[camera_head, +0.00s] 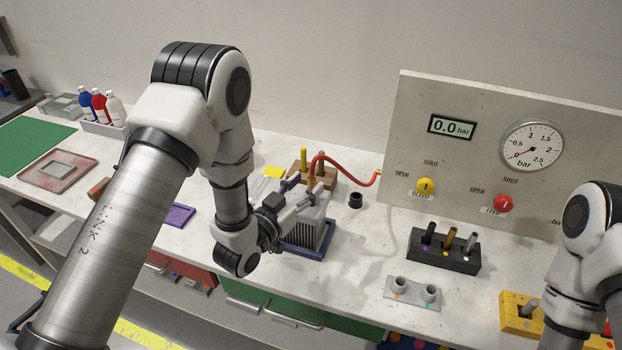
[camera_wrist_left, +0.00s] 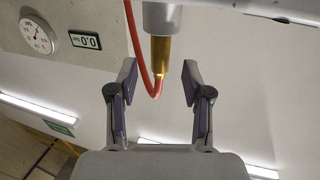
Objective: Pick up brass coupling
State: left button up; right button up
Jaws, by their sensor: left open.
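A brass cylinder with a red hose at its end, which looks like the brass coupling (camera_wrist_left: 161,58), shows in the left wrist view below a pale grey cylinder. In the head view a brass piece (camera_head: 311,169) stands by the hose, just beyond my left gripper (camera_head: 301,186). My left gripper (camera_wrist_left: 158,82) is open, its two fingers apart. In the wrist view the brass lies in line with the gap between them; I cannot tell whether it is within their reach. My right arm shows at the right edge; its gripper is out of view.
A finned grey unit (camera_head: 304,228) stands in a blue tray below the left gripper. A red hose (camera_head: 345,171) arcs to the right. A gauge panel (camera_head: 500,130) stands behind. A black rack (camera_head: 442,258) with several pins and a grey two-socket plate (camera_head: 411,297) lie right.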

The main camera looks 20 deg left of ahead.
aim_at(309, 182)
pick_arm(q)
jog(key=x, duration=0.3)
jog(key=shift+w+d+f, duration=0.2)
jog(key=shift+w+f, duration=0.05)
jog(key=shift+f, duration=0.1)
jog(key=shift+s+a, duration=0.1)
jog(key=shift+a, duration=0.05)
jog(key=shift+s+a+r, duration=0.1)
jog(key=shift+s+r, duration=0.1)
jog(key=c, duration=0.4)
grip_shut()
pick_arm(e)
jog(key=shift+w+d+r, duration=0.1)
jog(key=shift+w+r, duration=0.2)
jog(key=shift+r, duration=0.1)
pick_arm(q)
jog(key=shift+r, duration=0.1)
